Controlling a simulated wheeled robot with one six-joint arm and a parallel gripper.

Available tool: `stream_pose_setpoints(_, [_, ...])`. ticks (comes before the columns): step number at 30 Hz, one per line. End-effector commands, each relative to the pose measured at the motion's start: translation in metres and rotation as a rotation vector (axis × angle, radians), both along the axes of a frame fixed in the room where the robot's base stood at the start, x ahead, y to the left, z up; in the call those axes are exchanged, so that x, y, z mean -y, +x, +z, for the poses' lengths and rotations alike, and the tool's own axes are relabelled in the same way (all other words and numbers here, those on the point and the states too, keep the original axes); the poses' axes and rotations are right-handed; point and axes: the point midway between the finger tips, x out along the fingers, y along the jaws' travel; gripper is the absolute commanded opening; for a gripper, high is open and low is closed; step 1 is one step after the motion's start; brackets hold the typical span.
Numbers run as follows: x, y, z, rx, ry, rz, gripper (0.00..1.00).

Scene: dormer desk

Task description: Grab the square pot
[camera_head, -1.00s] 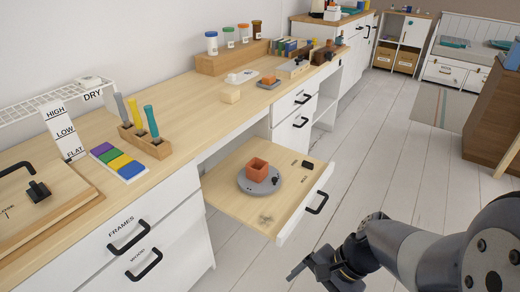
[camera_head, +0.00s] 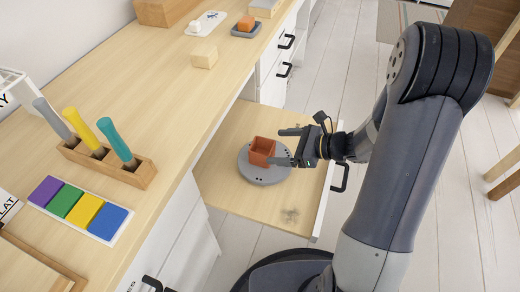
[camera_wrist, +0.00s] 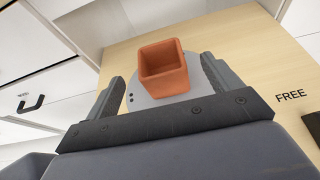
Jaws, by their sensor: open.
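The square pot (camera_head: 262,152) is small, terracotta orange and open at the top. It stands upright on a round grey turntable (camera_head: 262,174) on the pulled-out drawer board. My gripper (camera_head: 282,147) is open beside the pot, on its right in the head view, with its fingers pointing left toward it. In the wrist view the pot (camera_wrist: 163,69) shows ahead, between the two spread fingers (camera_wrist: 170,90). Whether the fingertips reach alongside its walls is hard to tell. I see no contact.
The pull-out board (camera_head: 225,185) has free room around the turntable. Its white front with a black handle (camera_head: 340,178) lies below my arm. The desk top carries a tool block (camera_head: 107,160), colour tiles (camera_head: 80,208) and a pale block (camera_head: 204,56).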

Motion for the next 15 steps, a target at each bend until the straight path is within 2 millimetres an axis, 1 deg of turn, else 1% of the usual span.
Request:
stream_pose_setpoints(1, [-0.008, 0.002, -0.006, 0.000, 0.000, 0.004, 0.85])
stream_pose_setpoints(3, [-0.016, 0.005, -0.009, 0.000, 0.000, 0.004, 0.85])
stream_pose_setpoints(11, [-0.032, 0.011, -0.015, 0.002, -0.001, 0.004, 0.85])
stream_pose_setpoints(15, [-0.050, 0.017, -0.024, 0.002, -0.002, 0.007, 0.85])
